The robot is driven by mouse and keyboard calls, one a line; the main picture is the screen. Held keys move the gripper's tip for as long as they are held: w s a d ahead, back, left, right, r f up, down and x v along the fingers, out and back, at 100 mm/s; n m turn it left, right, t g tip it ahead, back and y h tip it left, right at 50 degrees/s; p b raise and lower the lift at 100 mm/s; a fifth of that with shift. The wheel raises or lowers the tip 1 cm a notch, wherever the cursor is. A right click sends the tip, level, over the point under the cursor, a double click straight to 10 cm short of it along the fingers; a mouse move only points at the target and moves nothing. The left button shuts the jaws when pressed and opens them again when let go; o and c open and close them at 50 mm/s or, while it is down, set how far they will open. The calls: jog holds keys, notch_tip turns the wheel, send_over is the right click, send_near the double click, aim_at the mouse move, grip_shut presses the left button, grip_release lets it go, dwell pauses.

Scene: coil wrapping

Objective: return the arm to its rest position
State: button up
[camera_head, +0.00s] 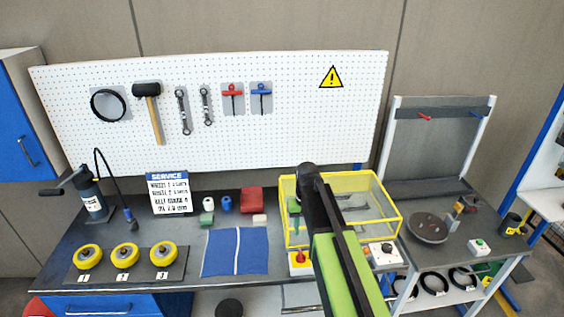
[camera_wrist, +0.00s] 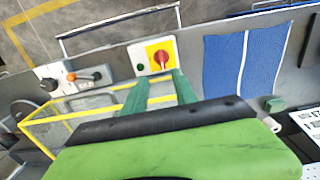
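My arm reaches up from the lower right of the head view, with a green link and a dark elbow. My gripper (camera_head: 294,210) shows only in part beside the elbow, in front of the yellow-framed clear box (camera_head: 386,190). In the wrist view, the two green fingers of my gripper (camera_wrist: 163,76) stand apart with a gap between them. Nothing is seen between them. They point toward a switch box with a red knob on a yellow plate (camera_wrist: 158,55), which also shows in the head view (camera_head: 300,259). I cannot tell whether they touch anything.
A blue cloth (camera_head: 236,252) lies left of my arm, near three yellow wheels (camera_head: 125,255). A small box with levers (camera_head: 383,252) is to the right. A grey round plate (camera_head: 427,228) sits on the right bench, with black coils (camera_head: 434,284) below. A pegboard (camera_head: 300,125) stands behind.

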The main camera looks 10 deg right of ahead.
jog(key=s+d+f+b, duration=0.1)
jog(key=s+f+b, duration=1)
jog(key=s+f, duration=0.2)
jog(key=shift+s+d+f, duration=0.2)
jog(key=shift+s+f, duration=0.2)
jog(key=shift+f, duration=0.45)
jog(key=shift+c, duration=0.4)
